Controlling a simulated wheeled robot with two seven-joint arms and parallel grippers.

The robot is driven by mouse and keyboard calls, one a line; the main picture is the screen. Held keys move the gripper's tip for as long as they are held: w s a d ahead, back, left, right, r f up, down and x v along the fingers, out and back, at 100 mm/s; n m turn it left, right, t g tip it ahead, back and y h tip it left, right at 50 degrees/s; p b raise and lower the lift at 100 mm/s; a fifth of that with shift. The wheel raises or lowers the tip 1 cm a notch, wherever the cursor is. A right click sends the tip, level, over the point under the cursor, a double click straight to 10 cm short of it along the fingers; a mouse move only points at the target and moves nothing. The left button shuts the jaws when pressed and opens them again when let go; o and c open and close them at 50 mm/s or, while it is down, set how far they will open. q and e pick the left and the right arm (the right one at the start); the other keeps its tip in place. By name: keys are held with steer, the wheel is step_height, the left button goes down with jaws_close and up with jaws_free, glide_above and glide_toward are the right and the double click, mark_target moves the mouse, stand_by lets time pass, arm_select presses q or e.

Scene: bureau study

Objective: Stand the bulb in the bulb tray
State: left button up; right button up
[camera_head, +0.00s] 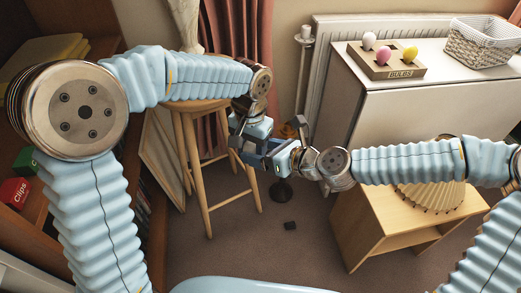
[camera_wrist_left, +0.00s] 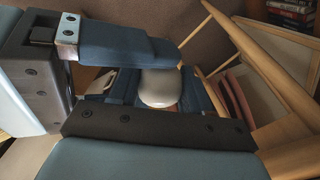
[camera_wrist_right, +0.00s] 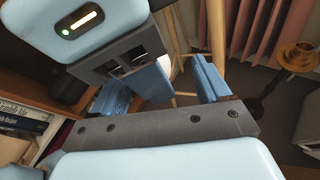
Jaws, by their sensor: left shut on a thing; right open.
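The wooden bulb tray (camera_head: 387,72), labelled BULBS, stands on a white cabinet at the back right. My left gripper (camera_head: 243,142) is shut on a whitish bulb (camera_wrist_left: 160,88), whose rounded end shows in the left wrist view. This bulb is hidden in the head view. My right gripper (camera_head: 264,157) is open, its fingers close around the left gripper's fingertips. I cannot tell whether it touches the bulb.
A white wicker basket (camera_head: 483,42) stands right of the tray on the white cabinet (camera_head: 400,95). A wooden stool (camera_head: 190,150) is behind my left arm. A low wooden stand (camera_head: 375,235) is under my right arm.

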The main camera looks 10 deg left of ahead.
steer(key=shift+w+a+f, duration=0.1)
steer(key=shift+a, duration=0.1)
steer(key=shift+w+d, duration=0.1)
steer(key=shift+d, duration=0.05)
steer(key=c, duration=1.1)
arm_select(q)
steer(key=o, duration=1.1)
steer(key=shift+s+a, duration=0.1)
steer(key=shift+c, duration=0.2)
arm_select(e)
steer(key=shift+w, duration=0.1)
steer(key=shift+c, duration=0.2)
